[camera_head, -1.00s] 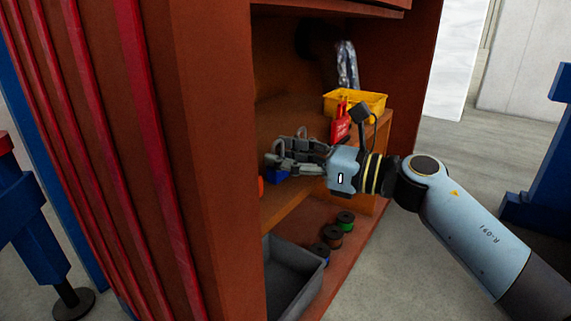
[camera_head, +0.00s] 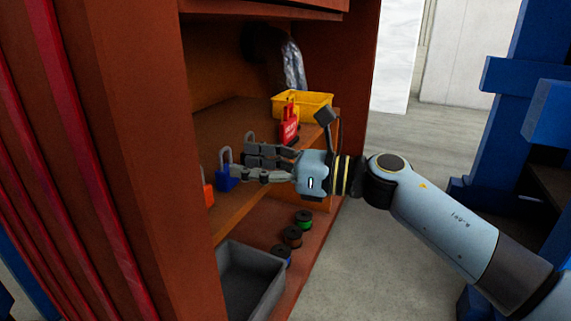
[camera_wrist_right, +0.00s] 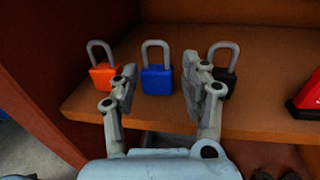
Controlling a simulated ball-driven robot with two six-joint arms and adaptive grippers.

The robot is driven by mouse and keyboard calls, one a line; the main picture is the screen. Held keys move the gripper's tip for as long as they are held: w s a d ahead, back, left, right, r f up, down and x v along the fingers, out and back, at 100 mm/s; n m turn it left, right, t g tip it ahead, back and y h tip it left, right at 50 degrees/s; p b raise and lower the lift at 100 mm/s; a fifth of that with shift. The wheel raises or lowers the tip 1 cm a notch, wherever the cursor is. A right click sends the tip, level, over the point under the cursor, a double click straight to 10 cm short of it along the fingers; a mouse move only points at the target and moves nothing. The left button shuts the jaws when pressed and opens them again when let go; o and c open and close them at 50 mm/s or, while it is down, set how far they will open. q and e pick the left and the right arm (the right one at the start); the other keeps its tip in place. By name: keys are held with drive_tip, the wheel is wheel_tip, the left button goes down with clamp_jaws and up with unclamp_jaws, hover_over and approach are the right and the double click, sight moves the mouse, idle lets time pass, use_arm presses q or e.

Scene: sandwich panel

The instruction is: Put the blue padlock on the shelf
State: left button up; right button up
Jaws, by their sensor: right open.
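The blue padlock (camera_head: 228,177) stands upright on the brown shelf (camera_head: 240,207) in the head view, just beyond my right fingertips. In the right wrist view the blue padlock (camera_wrist_right: 157,80) stands near the shelf's front edge, with its grey shackle up. My right gripper (camera_head: 243,165) is open and empty. In the right wrist view its fingers (camera_wrist_right: 160,68) are spread to either side of the padlock, with gaps on both sides. My left gripper is not in view.
An orange padlock (camera_wrist_right: 103,77) stands left of the blue one, a black padlock (camera_wrist_right: 227,84) right. A red item (camera_head: 289,126) and yellow bin (camera_head: 318,101) sit farther along the shelf. Below are a grey bin (camera_head: 262,292) and several spools (camera_head: 292,237). Cabinet side (camera_head: 130,120) borders the left.

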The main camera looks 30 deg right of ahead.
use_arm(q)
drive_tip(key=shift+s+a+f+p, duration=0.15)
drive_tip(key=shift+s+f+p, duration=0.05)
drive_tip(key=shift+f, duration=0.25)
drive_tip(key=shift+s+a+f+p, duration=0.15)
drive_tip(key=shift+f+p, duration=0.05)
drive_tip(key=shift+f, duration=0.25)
use_arm(e)
drive_tip(key=v, duration=0.8)
drive_tip(key=shift+s+d, duration=0.3)
drive_tip(key=s+d+f+m+h, duration=0.45)
drive_tip(key=f+m+h, duration=0.3)
drive_tip(key=m, duration=0.85)
drive_tip(key=s+d+f+m+h, duration=0.3)
drive_tip(key=d+f+m+h, duration=0.35)
drive_tip(key=m, duration=0.95)
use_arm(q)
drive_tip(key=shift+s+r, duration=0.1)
use_arm(e)
drive_tip(key=s+a+f+m+g, duration=0.2)
drive_tip(key=s+f+m+g, duration=0.1)
drive_tip(key=s, duration=0.4)
drive_tip(key=s+a+f+m+g, duration=0.3)
drive_tip(key=s+m, duration=0.2)
drive_tip(key=s, duration=0.2)
drive_tip(key=s+a+f+m+g, duration=0.3)
drive_tip(key=s+m+g, duration=0.1)
drive_tip(key=s, duration=0.3)
drive_tip(key=shift+f+m, duration=0.3)
drive_tip(key=shift+f, duration=0.05)
